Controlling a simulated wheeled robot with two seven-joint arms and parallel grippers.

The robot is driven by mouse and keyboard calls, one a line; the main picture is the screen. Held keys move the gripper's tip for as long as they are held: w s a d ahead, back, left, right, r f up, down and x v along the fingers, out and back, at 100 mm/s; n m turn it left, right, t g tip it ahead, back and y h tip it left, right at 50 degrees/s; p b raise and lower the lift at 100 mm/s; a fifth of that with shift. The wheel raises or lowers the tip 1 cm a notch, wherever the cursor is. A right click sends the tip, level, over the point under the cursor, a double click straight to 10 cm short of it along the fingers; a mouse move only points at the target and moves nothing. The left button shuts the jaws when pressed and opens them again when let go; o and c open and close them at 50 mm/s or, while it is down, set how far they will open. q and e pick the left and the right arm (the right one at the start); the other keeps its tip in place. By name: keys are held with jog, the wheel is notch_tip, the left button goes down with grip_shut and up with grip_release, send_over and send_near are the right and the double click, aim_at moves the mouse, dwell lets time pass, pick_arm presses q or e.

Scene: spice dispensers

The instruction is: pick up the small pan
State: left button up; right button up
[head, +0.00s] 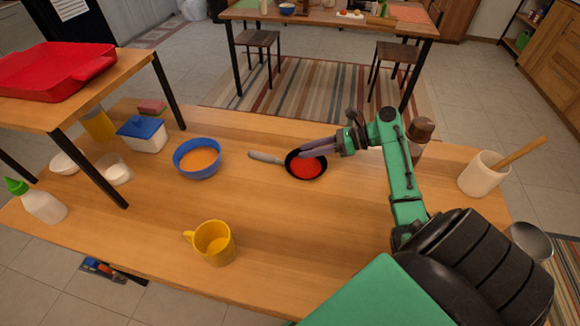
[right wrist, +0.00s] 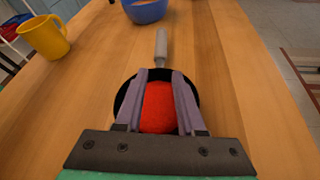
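The small pan (head: 291,171) is black with a grey handle and holds something red (head: 307,168). It sits on the wooden table, its handle (head: 265,157) pointing left in the head view. In the right wrist view the pan (right wrist: 194,94) lies ahead with its handle pointing away from me. My right gripper (head: 303,150) is open, its two fingers (right wrist: 159,72) spread over the pan on either side of the red contents. I cannot tell whether the fingers touch the pan. My left gripper is not in view.
A blue bowl (head: 184,165) with orange contents stands left of the pan. A yellow mug (head: 216,246) is at the front. A white crock (head: 479,178) with a wooden utensil and a brown-topped shaker (head: 420,131) stand to the right. A raised shelf (head: 52,116) with a red tray (head: 50,72) is at left.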

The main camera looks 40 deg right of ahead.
aim_at(273, 157)
jog(key=x, duration=1.1)
jog(key=shift+w+a+f, duration=0.1)
jog(key=shift+w, duration=0.05)
grip_shut()
dwell(0.8)
